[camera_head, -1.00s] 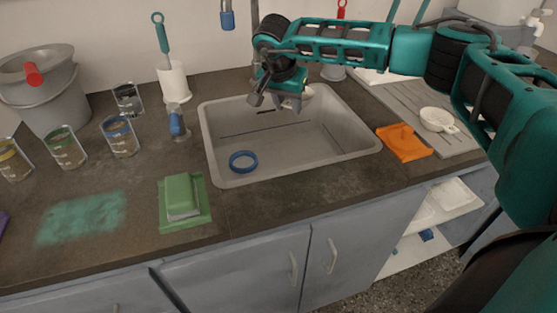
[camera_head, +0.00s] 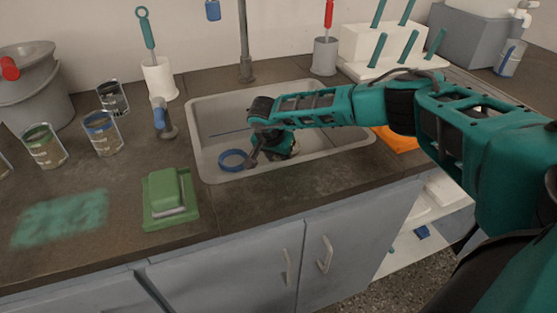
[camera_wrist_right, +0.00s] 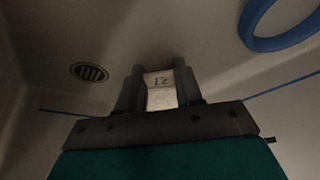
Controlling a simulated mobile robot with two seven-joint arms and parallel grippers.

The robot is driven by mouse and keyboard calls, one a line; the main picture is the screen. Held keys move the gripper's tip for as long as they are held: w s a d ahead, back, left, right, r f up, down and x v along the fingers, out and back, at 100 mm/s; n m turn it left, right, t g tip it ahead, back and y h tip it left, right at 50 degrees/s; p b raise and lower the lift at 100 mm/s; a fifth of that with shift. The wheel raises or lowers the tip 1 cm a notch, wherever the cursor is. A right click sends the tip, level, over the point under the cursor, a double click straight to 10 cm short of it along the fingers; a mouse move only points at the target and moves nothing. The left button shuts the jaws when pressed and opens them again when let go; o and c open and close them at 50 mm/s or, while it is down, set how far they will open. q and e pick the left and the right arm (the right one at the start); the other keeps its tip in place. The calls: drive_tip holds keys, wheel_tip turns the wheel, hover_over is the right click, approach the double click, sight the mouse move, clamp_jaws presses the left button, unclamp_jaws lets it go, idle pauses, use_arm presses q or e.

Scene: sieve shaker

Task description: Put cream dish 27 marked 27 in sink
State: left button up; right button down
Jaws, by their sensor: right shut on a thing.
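The grey sink (camera_head: 193,130) is set into the dark counter. My right gripper (camera_head: 262,158) is down inside the basin, near its front wall and just right of a blue ring. In the right wrist view the gripper (camera_wrist_right: 158,88) is shut on a small cream piece with a dark marking, cream dish 27 (camera_wrist_right: 158,80). The marking looks upside down and is hard to read. Only part of the dish shows between the fingers; my gripper hides it in the head view. I cannot tell whether it touches the sink floor. My left gripper is not in view.
The blue ring (camera_head: 222,160) lies on the sink floor, left of my gripper. A drain (camera_wrist_right: 89,72) shows in the wrist view. A tap column (camera_head: 243,45) stands behind the sink. A green sponge holder (camera_head: 163,190) and an orange cloth (camera_head: 398,138) flank the sink.

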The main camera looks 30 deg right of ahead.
drive_tip(key=shift+f, duration=0.4)
drive_tip(key=c, duration=0.7)
unclamp_jaws()
drive_tip(key=shift+o, duration=0.2)
drive_tip(key=p+v, duration=0.3)
drive_tip(key=v, duration=0.9)
drive_tip(key=shift+d+r, duration=0.1)
